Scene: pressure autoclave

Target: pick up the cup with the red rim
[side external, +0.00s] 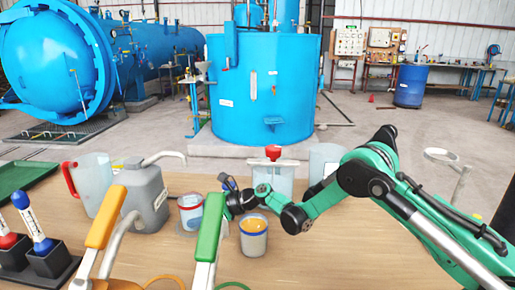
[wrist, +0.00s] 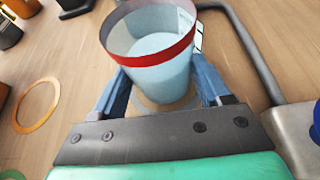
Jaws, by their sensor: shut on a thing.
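The cup with the red rim (wrist: 155,60) is a translucent pale cup with a red band around its top, seen in the wrist view between the two blue fingers of my gripper (wrist: 162,85). My gripper is shut on it, one finger at each side. In the side external view the same cup (side external: 190,206) is upright at the table's middle, with my gripper (side external: 212,205) at its right side. The green handle in front partly hides the gripper there. I cannot tell whether the cup's base touches the table.
A cup with orange contents (side external: 253,236) stands close to the right of my gripper. A grey jerry can (side external: 146,194) stands left of the red-rimmed cup, with a red-handled jug (side external: 92,184) beyond. A clear container with a red knob (side external: 273,175) stands behind. Orange and green handles (side external: 105,216) rise in front.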

